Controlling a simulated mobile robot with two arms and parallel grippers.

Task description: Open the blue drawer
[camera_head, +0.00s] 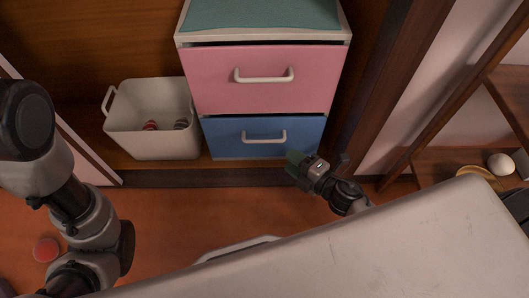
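The blue drawer (228,140) is the lower drawer of a pale cabinet and looks shut. Its white bar handle (263,137) is in plain view with nothing on it. My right gripper (316,162) is just in front of the drawer's lower right corner, right of and below the handle in the picture. Its two sides appear spread apart, with a dark green part on the left, and I see nothing held between them. My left arm (85,225) is at the left edge; its gripper is out of view.
A pink drawer (265,95) sits above the blue one. A white bin (150,144) with small items stands left. A large pale panel (400,245) fills the lower right and hides part of my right arm. A red round object (46,250) lies on the floor.

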